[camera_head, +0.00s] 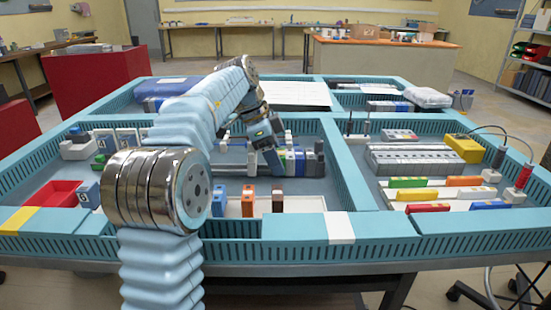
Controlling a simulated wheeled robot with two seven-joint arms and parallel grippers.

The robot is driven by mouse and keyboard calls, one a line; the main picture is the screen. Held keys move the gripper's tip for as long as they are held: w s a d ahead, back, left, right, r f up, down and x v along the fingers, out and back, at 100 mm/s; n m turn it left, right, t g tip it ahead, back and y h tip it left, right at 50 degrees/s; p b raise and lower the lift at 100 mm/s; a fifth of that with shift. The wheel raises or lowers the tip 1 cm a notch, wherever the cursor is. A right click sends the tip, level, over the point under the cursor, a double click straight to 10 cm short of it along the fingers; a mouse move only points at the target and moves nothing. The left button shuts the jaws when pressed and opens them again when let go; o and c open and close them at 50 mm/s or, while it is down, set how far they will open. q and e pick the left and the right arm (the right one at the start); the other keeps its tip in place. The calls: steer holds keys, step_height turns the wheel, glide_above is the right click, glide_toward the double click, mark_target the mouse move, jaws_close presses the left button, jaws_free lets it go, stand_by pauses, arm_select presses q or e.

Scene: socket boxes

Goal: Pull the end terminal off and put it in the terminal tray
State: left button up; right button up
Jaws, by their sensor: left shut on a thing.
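A pale tray (262,207) in front of the row holds a blue, an orange and a brown block standing upright. I cannot tell for sure that this is the terminal tray. My right gripper is not in view.
Slotted teal ducts (348,170) divide the bench. At the right are a long grey module (420,158), a yellow block (464,148) and several coloured strips. My left arm hides part of the left middle.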

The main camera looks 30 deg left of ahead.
mark_target(284, 153)
arm_select(q)
steer(key=shift+r, duration=0.55)
steer(key=shift+r, duration=2.4)
